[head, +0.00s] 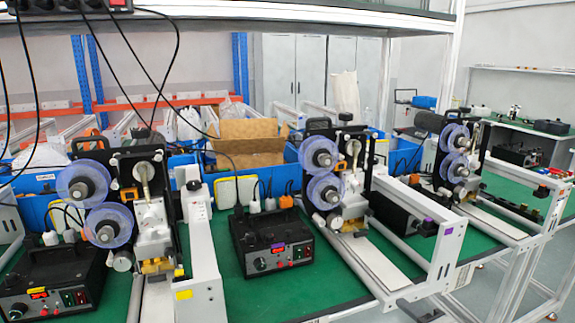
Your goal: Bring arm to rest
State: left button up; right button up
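Neither of my grippers can be made out in the head view, and no arm of mine is clearly seen. A small dark shape (431,316) shows at the bottom edge, right of the middle; I cannot tell what it is. The nearest things in front of me are coder machines on a green-topped bench (228,291). The left coder machine (150,207) and the middle coder machine (353,180) each carry two clear-purple reels. A black control box (272,241) with lit displays stands between them.
Another control box (50,283) is at the lower left. A third coder machine (458,158) stands farther right. White conveyor frames (446,250) reach toward the bench's front edge. A cardboard box (247,141) and blue bins are behind. Black cables hang at upper left. Floor shows at lower right.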

jog(key=s+a+f+n+g, duration=0.2)
jog(key=s+a+f+n, duration=0.2)
jog(key=s+f+n, duration=0.3)
jog(key=s+a+f+n+g+h, duration=0.1)
jog(key=s+a+f+n, duration=0.3)
jog(key=s+f+n, duration=0.4)
jog(key=s+n+g, duration=0.1)
jog(key=s, duration=0.5)
jog(key=shift+s+a, duration=0.2)
jog(key=shift+s, duration=0.15)
